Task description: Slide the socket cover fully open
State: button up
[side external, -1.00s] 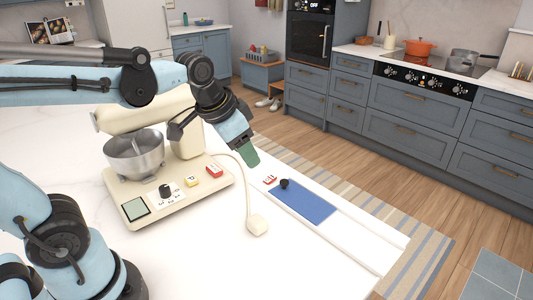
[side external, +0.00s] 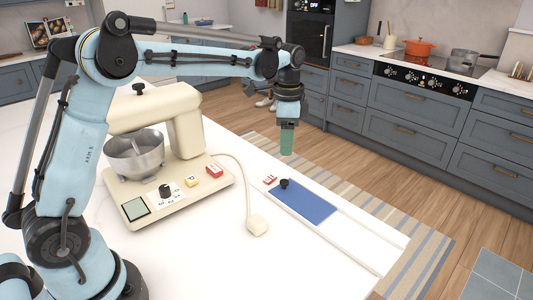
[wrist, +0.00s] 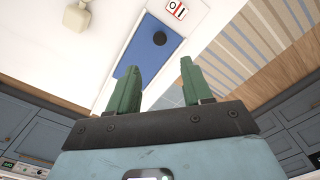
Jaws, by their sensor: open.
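The socket cover is a flat blue panel (side external: 306,204) with a round black knob (side external: 284,184) near its far-left end. It lies in a long white track (side external: 358,236) at the counter's edge. A small red and white marking (side external: 270,180) sits just beyond the knob end. In the wrist view the blue panel (wrist: 143,58) and the knob (wrist: 158,39) show ahead of the fingers. My gripper (side external: 287,150) points down above the knob end, clear of it. Its two green fingers (wrist: 157,78) are apart with nothing between them.
A cream stand mixer (side external: 165,150) with a steel bowl (side external: 134,152) stands left of the track. Its cord ends in a cream plug (side external: 257,226) on the white counter, beside the track. The track right of the blue panel is bare.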

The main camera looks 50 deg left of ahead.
aim_at(284, 181)
notch_tip(284, 181, down, 12)
jog(key=shift+r, duration=0.1)
dwell(0.4)
jog(key=shift+c, duration=0.5)
grip_shut()
